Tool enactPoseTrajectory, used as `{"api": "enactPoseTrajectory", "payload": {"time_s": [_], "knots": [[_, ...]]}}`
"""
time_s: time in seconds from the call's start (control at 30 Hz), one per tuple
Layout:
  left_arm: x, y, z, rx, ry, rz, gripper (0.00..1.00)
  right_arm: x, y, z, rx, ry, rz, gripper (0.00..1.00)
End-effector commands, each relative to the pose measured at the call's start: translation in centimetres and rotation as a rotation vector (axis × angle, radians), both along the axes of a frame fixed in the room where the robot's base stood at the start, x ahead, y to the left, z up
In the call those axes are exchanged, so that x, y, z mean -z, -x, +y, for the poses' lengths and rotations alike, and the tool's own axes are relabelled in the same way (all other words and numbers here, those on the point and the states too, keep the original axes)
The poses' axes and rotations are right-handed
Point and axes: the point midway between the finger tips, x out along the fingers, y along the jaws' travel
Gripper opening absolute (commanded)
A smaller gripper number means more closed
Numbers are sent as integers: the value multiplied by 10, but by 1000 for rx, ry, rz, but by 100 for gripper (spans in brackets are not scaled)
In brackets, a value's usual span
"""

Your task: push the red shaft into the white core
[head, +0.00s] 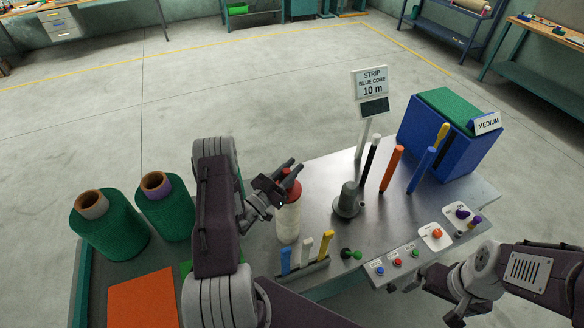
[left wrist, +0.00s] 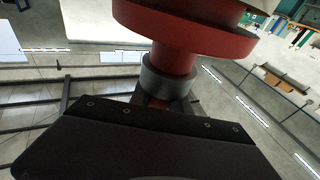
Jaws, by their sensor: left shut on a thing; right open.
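The red shaft (head: 292,190) is upright at the top of the white core (head: 288,224), which stands on the grey metal table. My left gripper (head: 289,172) is shut on the red shaft at its upper end. In the left wrist view the red shaft (left wrist: 180,38) shows a wide flange and a dark grey collar below it. How deep the shaft sits in the core is hard to tell. My right gripper (head: 425,290) is open and empty at the table's front right, partly blurred into the arm's outline.
Two green netting rolls (head: 164,205) stand on the left. A grey spindle (head: 347,200) stands right of the core, with upright rods (head: 391,168) behind. A rack of coloured clips (head: 305,265) and a button panel (head: 398,264) lie in front. A blue bin (head: 450,150) stands at back right.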

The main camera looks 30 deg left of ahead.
Motion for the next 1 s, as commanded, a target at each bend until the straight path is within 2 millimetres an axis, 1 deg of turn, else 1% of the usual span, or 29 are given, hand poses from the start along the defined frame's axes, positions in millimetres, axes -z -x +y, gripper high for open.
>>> {"api": "enactPoseTrajectory", "payload": {"time_s": [0.37, 0.6, 0.63, 0.67, 0.7, 0.73, 1.0], "knots": [[9, 0, 0, 0, 0, -4, 0, 8, 0, 0, 0, 0, 0, 100], [9, 0, 0, 0, 0, -4, 0, 8, 0, 0, 0, 0, 0, 100], [9, 0, 0, 0, 0, -4, 25, 8, 0, 0, 0, 0, 0, 100], [9, 0, 0, 0, 0, -4, 34, 8, 0, 0, 0, 0, 0, 100], [9, 0, 0, 0, 0, -4, 45, 8, 0, 0, 0, 0, 0, 100], [9, 0, 0, 0, 0, -3, 48, 8, 0, 0, 0, 0, 0, 100], [12, 0, 0, 0, 0, 3, 48, 8, 0, 0, 0, 0, 0, 100]]}}
